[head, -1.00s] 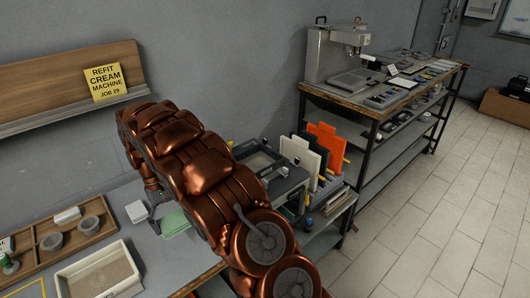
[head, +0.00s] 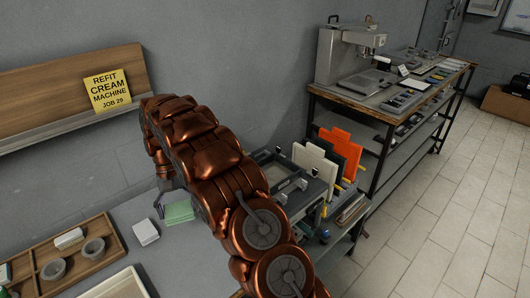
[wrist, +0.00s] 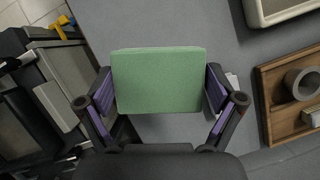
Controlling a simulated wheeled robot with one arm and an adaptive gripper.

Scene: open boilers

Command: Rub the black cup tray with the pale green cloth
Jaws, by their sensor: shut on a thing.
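The pale green cloth (wrist: 158,82) is a flat folded pad between the two fingers of my gripper (wrist: 158,90) in the wrist view. The fingers press its left and right sides. In the head view the cloth (head: 180,209) shows beyond my arm, over the grey worktop, partly hidden by it. I cannot tell for sure which thing is the black cup tray. A dark-framed tray (head: 277,172) stands on the unit to the right of my arm, and a grey tray (head: 368,82) lies before the cream machine on the far bench.
A white block (head: 146,232) stands beside the cloth on the worktop. A wooden tray (head: 62,246) with grey rings and a pale bin (head: 118,288) are at lower left. Upright boards (head: 340,152) stand to the right of my arm. The tiled floor at right is clear.

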